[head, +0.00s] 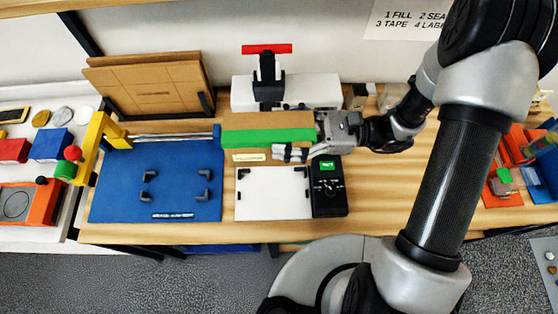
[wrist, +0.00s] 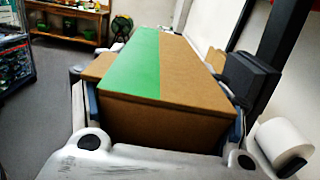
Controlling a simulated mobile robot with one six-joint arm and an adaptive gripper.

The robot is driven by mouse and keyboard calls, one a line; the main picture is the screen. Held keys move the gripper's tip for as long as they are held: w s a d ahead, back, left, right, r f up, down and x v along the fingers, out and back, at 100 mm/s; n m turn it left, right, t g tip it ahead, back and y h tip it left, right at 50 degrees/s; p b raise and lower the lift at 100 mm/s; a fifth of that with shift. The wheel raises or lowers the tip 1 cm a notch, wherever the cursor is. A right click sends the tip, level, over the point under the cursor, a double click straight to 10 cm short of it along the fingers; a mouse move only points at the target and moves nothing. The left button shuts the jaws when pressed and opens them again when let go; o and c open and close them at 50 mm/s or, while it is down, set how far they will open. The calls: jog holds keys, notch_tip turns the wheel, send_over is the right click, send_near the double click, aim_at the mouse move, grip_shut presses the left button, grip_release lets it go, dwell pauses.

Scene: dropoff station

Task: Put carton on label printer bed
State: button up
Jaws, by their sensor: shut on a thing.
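The carton (head: 268,136) is a long brown box with a green stripe along its length. My gripper (head: 305,140) is shut on its right end, and the box lies level, pointing left. In the wrist view the carton (wrist: 195,103) sits between both fingers of my gripper (wrist: 163,125). The label printer bed (head: 272,196) is a bare white plate with small black corner stops, joined to a black unit (head: 328,190) with a green display. In the head view the carton appears just beyond the bed's far edge. Its height above the table is hard to tell.
A blue mat (head: 160,190) with black corner stops lies left of the bed, beside a yellow post (head: 95,145). Flat cardboard (head: 150,85) leans at the back left. A white device with a red handle (head: 267,50) stands behind the carton. Orange bins (head: 510,165) are at right.

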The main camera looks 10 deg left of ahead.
jog(key=shift+s+d+f+b, duration=0.15)
jog(key=shift+f+b, duration=0.65)
jog(key=shift+f, duration=2.45)
jog(key=shift+s+a+f+b, duration=0.15)
jog(key=shift+f+b, duration=0.7)
jog(key=shift+f, duration=2.4)
jog(key=shift+s+d+f+b, duration=0.15)
jog(key=shift+f+b, duration=0.65)
jog(key=shift+f, duration=2.45)
jog(key=shift+f, duration=0.1)
jog(key=o, duration=1.3)
jog(key=shift+w+d, duration=0.1)
jog(key=v, duration=1.1)
jog(key=shift+w+d+p, duration=0.1)
jog(key=shift+d+p, duration=0.25)
jog(key=shift+p, duration=0.05)
